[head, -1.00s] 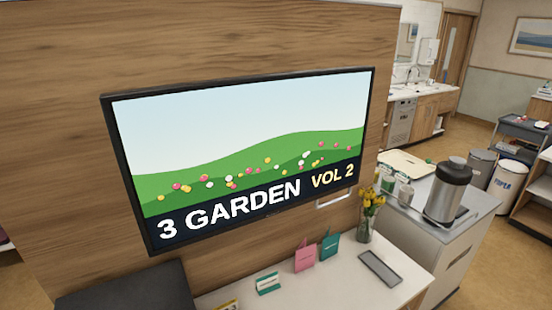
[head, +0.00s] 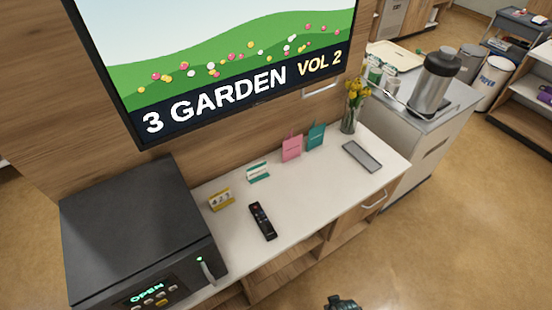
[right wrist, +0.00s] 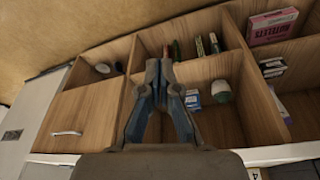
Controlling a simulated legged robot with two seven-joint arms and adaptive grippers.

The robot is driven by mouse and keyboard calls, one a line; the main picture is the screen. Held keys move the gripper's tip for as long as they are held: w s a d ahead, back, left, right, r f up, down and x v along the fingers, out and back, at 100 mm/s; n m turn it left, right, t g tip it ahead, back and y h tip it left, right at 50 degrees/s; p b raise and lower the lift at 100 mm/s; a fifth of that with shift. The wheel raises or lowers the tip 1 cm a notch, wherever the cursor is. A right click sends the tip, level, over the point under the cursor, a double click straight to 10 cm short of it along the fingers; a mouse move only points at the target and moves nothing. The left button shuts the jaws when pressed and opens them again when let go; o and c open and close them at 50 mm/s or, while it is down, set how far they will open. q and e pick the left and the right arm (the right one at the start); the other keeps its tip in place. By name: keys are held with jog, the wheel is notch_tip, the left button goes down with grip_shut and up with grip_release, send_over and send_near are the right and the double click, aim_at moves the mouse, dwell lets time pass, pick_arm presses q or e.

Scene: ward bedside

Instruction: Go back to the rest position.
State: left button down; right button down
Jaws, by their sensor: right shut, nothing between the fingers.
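My right gripper (head: 342,302) shows only as a small dark tip at the bottom edge of the head view, over the floor in front of the cabinet. In the right wrist view, its two fingers (right wrist: 160,68) meet at their tips with nothing between them. The open shelves of the wooden cabinet (right wrist: 205,112) lie beyond the fingers, and I see no contact. My left gripper is in neither view.
The white cabinet top (head: 320,190) carries a black remote (head: 263,221), a grey tray-like slab (head: 362,156), small cards, bags and a flower vase (head: 349,120). A black safe (head: 135,225) stands left. A steel flask (head: 433,85) stands on the side counter.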

jog(key=s+f+g, duration=0.1)
jog(key=s+f, duration=0.3)
jog(key=f, duration=0.7)
jog(key=s+f, duration=0.4)
jog(key=f, duration=0.7)
jog(key=s+d+f, duration=0.3)
jog(key=s+f, duration=0.5)
jog(key=s, duration=0.5)
jog(key=shift+s+d+f+g, duration=0.15)
jog(key=shift+f+g, duration=0.15)
jog(key=shift+g, duration=0.1)
